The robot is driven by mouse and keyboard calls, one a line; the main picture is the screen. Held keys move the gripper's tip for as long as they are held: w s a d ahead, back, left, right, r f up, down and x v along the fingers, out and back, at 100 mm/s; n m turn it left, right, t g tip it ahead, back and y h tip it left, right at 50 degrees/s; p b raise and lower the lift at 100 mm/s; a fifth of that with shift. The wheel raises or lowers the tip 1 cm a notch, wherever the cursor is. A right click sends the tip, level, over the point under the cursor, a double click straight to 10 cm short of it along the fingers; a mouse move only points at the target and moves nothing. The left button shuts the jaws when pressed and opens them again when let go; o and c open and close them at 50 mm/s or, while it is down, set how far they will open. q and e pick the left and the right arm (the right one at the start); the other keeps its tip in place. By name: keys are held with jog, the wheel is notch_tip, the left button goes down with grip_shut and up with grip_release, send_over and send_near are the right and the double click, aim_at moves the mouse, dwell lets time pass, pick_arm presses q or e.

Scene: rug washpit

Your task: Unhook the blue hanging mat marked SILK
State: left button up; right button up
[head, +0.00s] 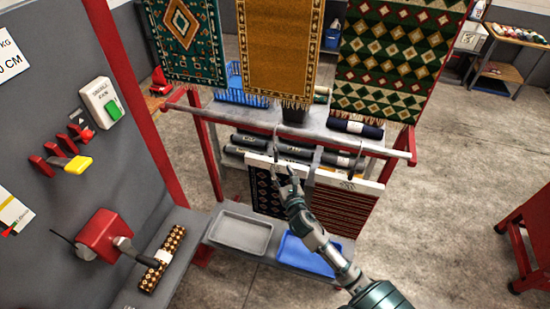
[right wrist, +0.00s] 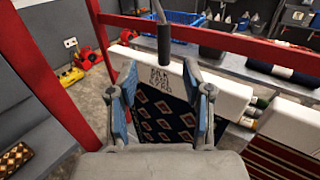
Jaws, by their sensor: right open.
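The dark blue mat (head: 264,192) with reddish diamonds hangs from a white header bar (head: 258,160) below the red rail. In the right wrist view the mat (right wrist: 165,113) shows between my fingers, and its white header (right wrist: 160,84) carries black lettering that starts with SILK. A grey hook (right wrist: 163,38) comes down to the header from the rail. My right gripper (head: 287,172) is open and empty in front of the header; it also shows in the right wrist view (right wrist: 162,68), one finger each side of the lettering. I cannot tell whether it touches. My left gripper is out of view.
A red-striped mat (head: 342,212) hangs close on the right from its own hook. The red rail (head: 345,147) runs above both. A grey tray (head: 240,232) and a blue tray (head: 303,254) lie below. A grey panel with a red post (head: 125,75) stands left.

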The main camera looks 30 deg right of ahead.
aim_at(276, 158)
jog(key=shift+w+d+f+b, duration=0.1)
jog(key=shift+w+d+b, duration=0.1)
jog(key=shift+w+d, duration=0.3)
jog(key=shift+w+d+f+b, duration=0.1)
jog(key=shift+w+d+b, duration=0.15)
jog(key=shift+w, duration=0.45)
jog(key=shift+w+d, duration=0.35)
jog(key=shift+w, duration=0.3)
jog(key=shift+w+r, duration=0.1)
jog(key=shift+w, duration=0.3)
jog(key=shift+w+r, duration=0.1)
jog(key=shift+w, duration=0.6)
jog(key=shift+x, duration=0.85)
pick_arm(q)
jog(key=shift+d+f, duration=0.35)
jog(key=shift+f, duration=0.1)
pick_arm(e)
jog(key=shift+w+d, duration=0.25)
jog(key=shift+w, duration=0.15)
